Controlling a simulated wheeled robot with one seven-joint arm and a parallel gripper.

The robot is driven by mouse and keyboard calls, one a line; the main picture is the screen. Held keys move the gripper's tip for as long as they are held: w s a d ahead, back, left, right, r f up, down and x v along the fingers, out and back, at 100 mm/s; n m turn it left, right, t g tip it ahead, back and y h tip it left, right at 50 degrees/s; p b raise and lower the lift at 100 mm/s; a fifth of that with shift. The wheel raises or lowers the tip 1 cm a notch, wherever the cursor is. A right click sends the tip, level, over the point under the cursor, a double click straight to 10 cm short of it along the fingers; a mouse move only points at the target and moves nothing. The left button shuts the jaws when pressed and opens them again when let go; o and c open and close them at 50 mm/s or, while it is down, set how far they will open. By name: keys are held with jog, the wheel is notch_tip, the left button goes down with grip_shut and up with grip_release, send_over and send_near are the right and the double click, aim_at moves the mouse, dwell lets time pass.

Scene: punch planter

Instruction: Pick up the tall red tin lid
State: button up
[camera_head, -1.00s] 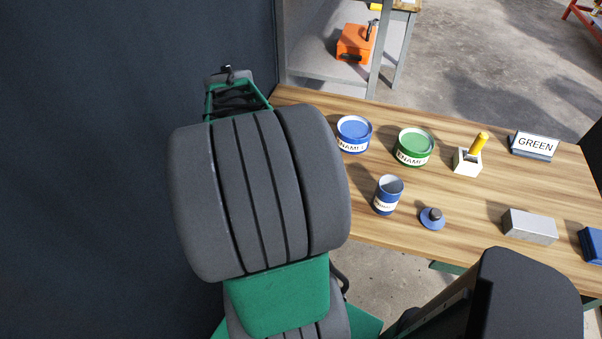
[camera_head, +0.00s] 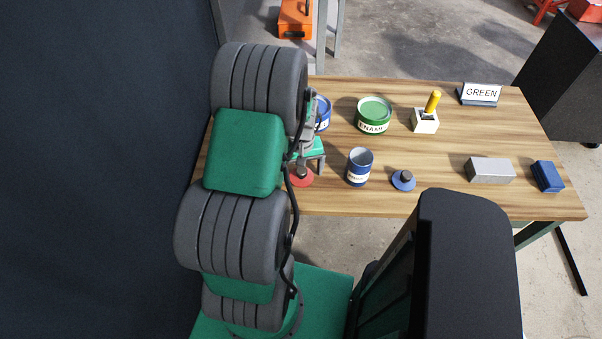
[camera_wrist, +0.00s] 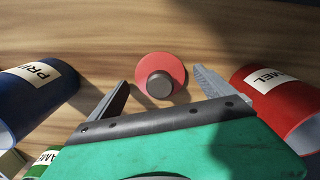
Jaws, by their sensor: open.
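The red lid (camera_wrist: 160,76), a flat disc with a dark grey knob, lies on the wooden table. In the head view the red lid (camera_head: 302,179) shows partly beside my arm, near the table's front edge. My gripper (camera_wrist: 160,84) is open and empty above the table. In the wrist view its two fingers stand to either side of the lid, with the lid showing in the gap. The height between fingertips and lid is hard to judge. A red tin (camera_wrist: 284,98) stands at the right of the wrist view; my arm hides it in the head view.
A tall blue tin (camera_head: 359,168) stands close by; it is at the left of the wrist view (camera_wrist: 35,95).

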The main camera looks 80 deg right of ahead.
jog(key=shift+c, duration=0.5)
jog(key=c, duration=1.3)
